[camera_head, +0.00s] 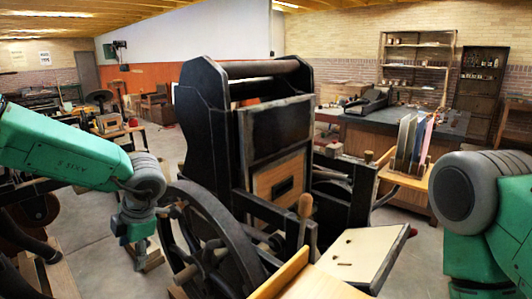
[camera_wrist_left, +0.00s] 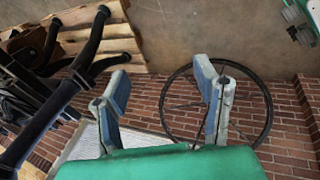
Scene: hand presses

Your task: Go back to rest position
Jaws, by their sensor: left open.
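My left arm (camera_head: 60,145), green with a grey wrist joint, comes in from the left in the head view. It bends down at the wrist, left of the large black hand press (camera_head: 215,110). In the left wrist view, the blue-grey fingers of my left gripper (camera_wrist_left: 165,92) are spread wide apart with nothing between them. A spoked black wheel (camera_wrist_left: 218,105) shows behind the right finger. My right arm (camera_head: 480,210) shows at the right edge of the head view; its gripper is out of frame.
The press's wheel (camera_head: 215,240) and light tilted board (camera_head: 358,256) stand close in front. A rack of coloured upright panels (camera_head: 408,150) stands at right. In the left wrist view, a wooden pallet (camera_wrist_left: 125,40) and dark bars (camera_wrist_left: 60,100) lie at left. Bare floor (camera_head: 90,215) shows at left.

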